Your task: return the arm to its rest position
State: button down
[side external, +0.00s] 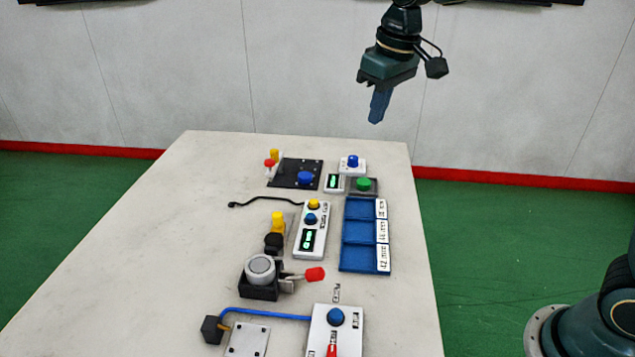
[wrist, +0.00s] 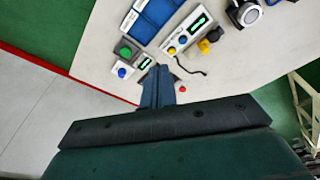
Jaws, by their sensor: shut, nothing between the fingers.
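My gripper (side external: 379,106) hangs in the air above and beyond the far right corner of the table, its blue fingers closed together and empty. In the wrist view the closed blue fingers (wrist: 157,84) point toward the table, with the table's devices past their tips. Nothing is held or touched.
The pale table (side external: 150,240) carries a blue three-compartment tray (side external: 358,232), a white display box (side external: 311,232), a black plate with a blue knob (side external: 296,173), a green button (side external: 363,184), a round grey device (side external: 260,268) and a blue-button box (side external: 336,317). The table's left side is bare.

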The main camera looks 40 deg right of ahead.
jog(key=s+d+m+t, duration=0.1)
jog(key=s, duration=1.2)
jog(key=s+d+f+t, duration=0.1)
jog(key=s+d+t, duration=0.1)
jog(key=s, duration=1.1)
jog(key=shift+s+d+f+m, duration=0.3)
jog(key=shift+s+m, duration=0.05)
jog(key=shift+m, duration=0.05)
